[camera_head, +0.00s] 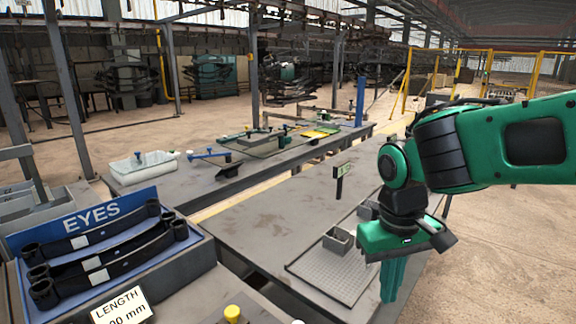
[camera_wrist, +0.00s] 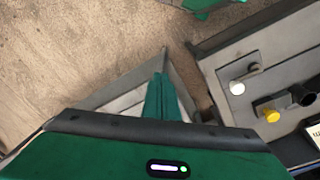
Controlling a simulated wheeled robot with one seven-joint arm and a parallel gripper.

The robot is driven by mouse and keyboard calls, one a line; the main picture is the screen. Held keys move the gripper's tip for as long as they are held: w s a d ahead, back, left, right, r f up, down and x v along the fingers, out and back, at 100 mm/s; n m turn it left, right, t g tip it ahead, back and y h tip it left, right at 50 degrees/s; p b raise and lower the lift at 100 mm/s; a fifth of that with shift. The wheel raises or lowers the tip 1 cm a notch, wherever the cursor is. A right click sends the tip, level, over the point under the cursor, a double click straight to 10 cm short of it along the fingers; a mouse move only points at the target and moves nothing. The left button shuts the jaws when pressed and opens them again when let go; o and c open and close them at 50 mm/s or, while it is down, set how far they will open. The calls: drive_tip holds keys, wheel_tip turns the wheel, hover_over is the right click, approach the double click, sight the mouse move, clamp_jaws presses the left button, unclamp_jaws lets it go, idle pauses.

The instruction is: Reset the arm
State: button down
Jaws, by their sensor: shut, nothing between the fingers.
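My green arm reaches in from the right in the head view. My gripper (camera_head: 394,280) points down at the right part of the near grey table (camera_head: 262,215), beside a perforated grey mat (camera_head: 322,279). Its green fingers are together, with nothing between them. In the wrist view the shut fingers (camera_wrist: 160,97) show at the middle, over a grey table corner and the brown floor. How high the fingertips are above the table I cannot tell.
A blue rack marked EYES (camera_head: 92,218) holds several dark leaf springs at the left. A LENGTH sign (camera_head: 121,306) and a yellow knob (camera_head: 232,313) are at the front. Small grey boxes (camera_head: 338,241) stand on the mat.

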drive_tip(key=s+d+f+m, duration=0.1)
drive_tip(key=s+d+m, duration=0.3)
drive_tip(key=s+d, duration=0.3)
drive_tip(key=s+d+f+m+y, duration=0.1)
drive_tip(key=s+d+m, duration=0.3)
drive_tip(key=d, duration=1.1)
drive_tip(key=s, duration=0.2)
drive_tip(key=shift+s+f+m, duration=0.3)
drive_tip(key=shift+s+f, duration=0.05)
drive_tip(key=shift+s, duration=0.05)
drive_tip(key=shift+w+f+g, duration=0.25)
drive_tip(key=shift+w+g, duration=0.05)
drive_tip(key=shift+w, duration=0.3)
